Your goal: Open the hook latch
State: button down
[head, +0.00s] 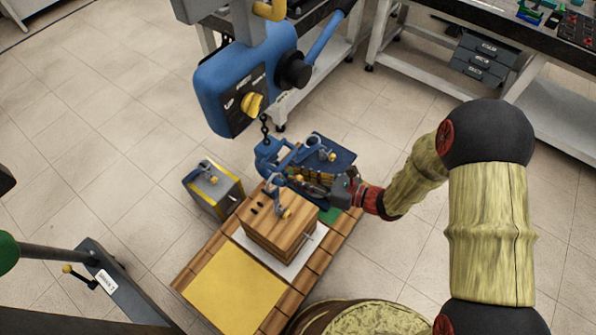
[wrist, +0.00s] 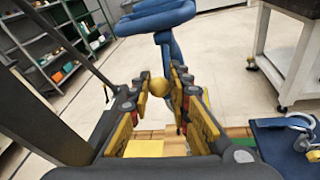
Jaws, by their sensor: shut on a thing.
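A blue hook (head: 268,152) hangs on a dark chain from the blue hoist (head: 245,85) in the head view. Its blue body (wrist: 165,28) shows at the top of the wrist view, straight ahead of the fingers. A round yellow knob (wrist: 159,87) sits at the lower end of the blue part. My gripper (head: 312,186) is beside the hook on its right, above the wooden block. In the wrist view its yellow-and-black fingers close in on both sides of the knob and are shut on it. The latch itself is small and partly hidden, so its angle is unclear.
A wooden block (head: 272,228) with a lifting ring stands just below my gripper. A grey-yellow block (head: 213,190) stands left of it, and a blue block (head: 330,157) behind. A yellow plate (head: 235,290) lies in front on the wooden-edged platform.

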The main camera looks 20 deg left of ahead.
aim_at(298, 176)
notch_tip(298, 176, up, 4)
jog(key=h+p, duration=0.1)
jog(key=p, duration=0.3)
jog(key=h+p, duration=0.2)
jog(key=p, duration=0.3)
jog(key=shift+s+d+g+h, duration=0.1)
jog(key=shift+s+g+h, duration=0.05)
jog(key=shift+g+h, duration=0.2)
jog(key=h+p, duration=0.1)
jog(key=p, duration=0.1)
jog(key=r+h+p, duration=0.1)
jog(key=p, duration=0.2)
jog(key=shift+r+m+g+h+p, duration=0.2)
jog(key=shift+m+g+h+p, duration=0.1)
jog(key=shift+m, duration=0.1)
jog(key=c, duration=1.7)
grip_release()
jog(key=shift+a, duration=0.2)
jog(key=shift+w, duration=0.2)
jog(key=shift+r, duration=0.1)
jog(key=v, duration=1.2)
